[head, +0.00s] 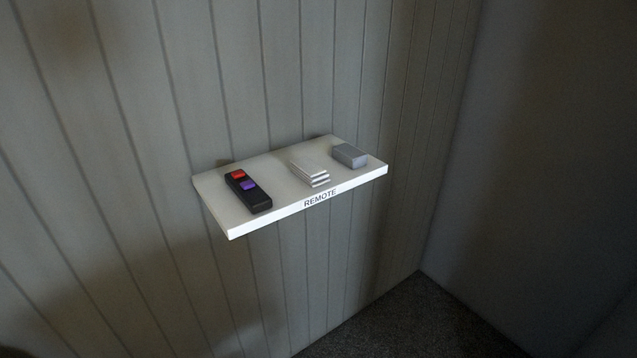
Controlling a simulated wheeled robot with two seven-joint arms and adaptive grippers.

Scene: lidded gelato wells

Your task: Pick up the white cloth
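A white cloth (309,173), folded into a small layered stack, lies on the middle of a white wall shelf (220,208) in the head view. The shelf's front edge is marked "REMOTE". The cloth lies apart from the things on either side of it. Neither of my grippers shows in the head view.
A black remote (256,196) with a red and a purple button lies left of the cloth. A grey block (349,155) sits to its right. The shelf is fixed to a grey panelled wall (280,80). Dark floor (410,325) shows below, with a plain wall (560,180) at right.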

